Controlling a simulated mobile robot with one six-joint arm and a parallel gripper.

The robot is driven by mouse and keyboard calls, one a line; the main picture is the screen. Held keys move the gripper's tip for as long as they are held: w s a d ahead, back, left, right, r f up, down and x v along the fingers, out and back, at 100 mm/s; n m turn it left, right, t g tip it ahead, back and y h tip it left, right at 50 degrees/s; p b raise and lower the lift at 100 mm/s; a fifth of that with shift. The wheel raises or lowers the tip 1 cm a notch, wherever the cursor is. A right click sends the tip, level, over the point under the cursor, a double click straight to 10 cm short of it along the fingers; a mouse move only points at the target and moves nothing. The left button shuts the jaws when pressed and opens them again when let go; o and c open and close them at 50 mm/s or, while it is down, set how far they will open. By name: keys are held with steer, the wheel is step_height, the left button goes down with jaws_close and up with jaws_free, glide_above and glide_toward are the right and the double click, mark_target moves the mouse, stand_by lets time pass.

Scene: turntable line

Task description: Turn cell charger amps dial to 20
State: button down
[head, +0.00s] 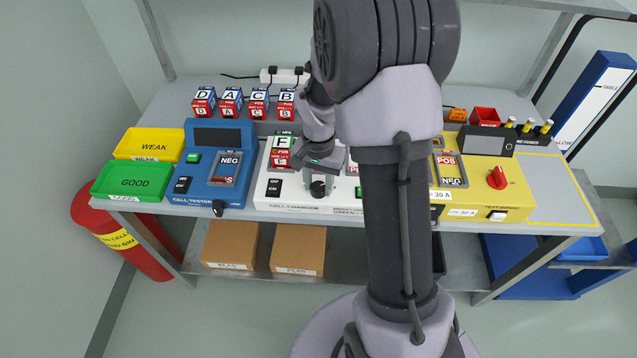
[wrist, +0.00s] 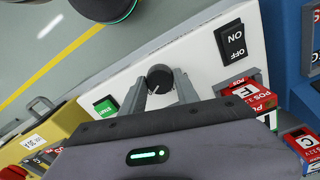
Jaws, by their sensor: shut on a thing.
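The cell charger (head: 290,203) is a white box in the middle of the bench, with its name on the front edge. Its amps dial (head: 318,188) is a small black round knob on the panel; it also shows in the wrist view (wrist: 159,75). My gripper (wrist: 160,83) reaches down over the charger and is shut on the dial, one grey finger on each side of it. The dial's scale is hidden, so I cannot read its setting. The charger also has a black ON/OFF switch (wrist: 233,42) and a green START button (wrist: 106,106). A cell marked F (head: 281,147) stands upright in it.
The blue cell tester (head: 207,196) stands left of the charger. A yellow unit (head: 513,203) with a red knob (head: 497,178) is to the right. Cells D, A, C and B stand behind. Green (head: 126,197) and yellow (head: 174,136) bins are at the left.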

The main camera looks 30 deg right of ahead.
mark_target(318, 186)
stand_by(0.3)
steer(key=c, duration=0.9)
jaws_free()
step_height(318, 186, up, 17)
steer(key=p, duration=0.7)
steer(key=shift+r, duration=0.2)
